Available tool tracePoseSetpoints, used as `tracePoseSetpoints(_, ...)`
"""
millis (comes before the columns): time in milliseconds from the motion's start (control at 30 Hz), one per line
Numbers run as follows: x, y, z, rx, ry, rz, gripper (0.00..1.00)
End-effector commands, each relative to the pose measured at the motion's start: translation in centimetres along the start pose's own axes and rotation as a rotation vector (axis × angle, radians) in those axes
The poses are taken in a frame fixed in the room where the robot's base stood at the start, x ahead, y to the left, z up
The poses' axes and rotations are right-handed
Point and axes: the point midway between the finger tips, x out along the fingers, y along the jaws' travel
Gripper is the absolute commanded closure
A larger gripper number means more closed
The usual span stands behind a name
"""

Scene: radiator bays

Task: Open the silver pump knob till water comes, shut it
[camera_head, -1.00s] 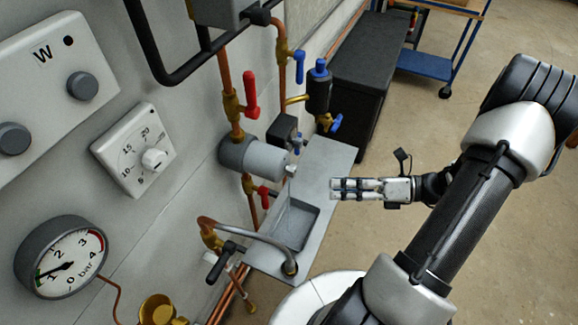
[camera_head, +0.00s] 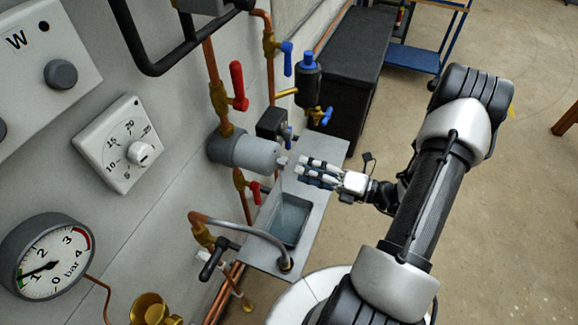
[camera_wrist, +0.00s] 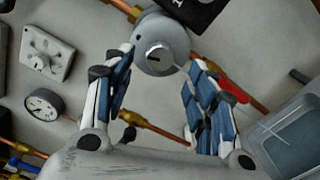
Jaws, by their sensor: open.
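The pump is a grey cylinder (camera_head: 245,152) on the wall, with its round end facing my gripper. A small silver knob (camera_head: 282,160) sits on that end. In the wrist view the slotted silver knob (camera_wrist: 157,57) shows between and beyond my fingertips. My gripper (camera_head: 308,171) is open and empty, a short way right of the knob. No contact with the knob is visible. A thin pale streak (camera_head: 281,186) runs down below the knob toward a grey basin (camera_head: 262,250). The basin's inside looks bluish.
A bent metal pipe (camera_head: 240,229) with a black-handled valve stands in front of the basin. Red levers (camera_head: 238,87) and blue levers (camera_head: 287,59) sit close around the pump. A pressure gauge (camera_head: 45,258) is at lower left. Open floor lies right of my arm.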

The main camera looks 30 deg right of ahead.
Motion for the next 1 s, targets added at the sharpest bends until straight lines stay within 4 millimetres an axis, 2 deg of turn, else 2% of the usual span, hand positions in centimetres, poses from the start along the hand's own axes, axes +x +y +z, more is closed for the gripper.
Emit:
tracePoseSetpoints(100, 2.4, -0.1, -0.1, -0.001, 0.005, 0.002, 0.48)
tracePoseSetpoints(333, 5.0, 0.0, -0.1, -0.001, 0.003, 0.001, 0.48)
tracePoseSetpoints(700, 5.5, 0.0, 0.0, -0.001, 0.000, 0.000, 0.48)
tracePoseSetpoints(1000, 5.5, 0.0, 0.0, -0.001, 0.000, 0.000, 0.68)
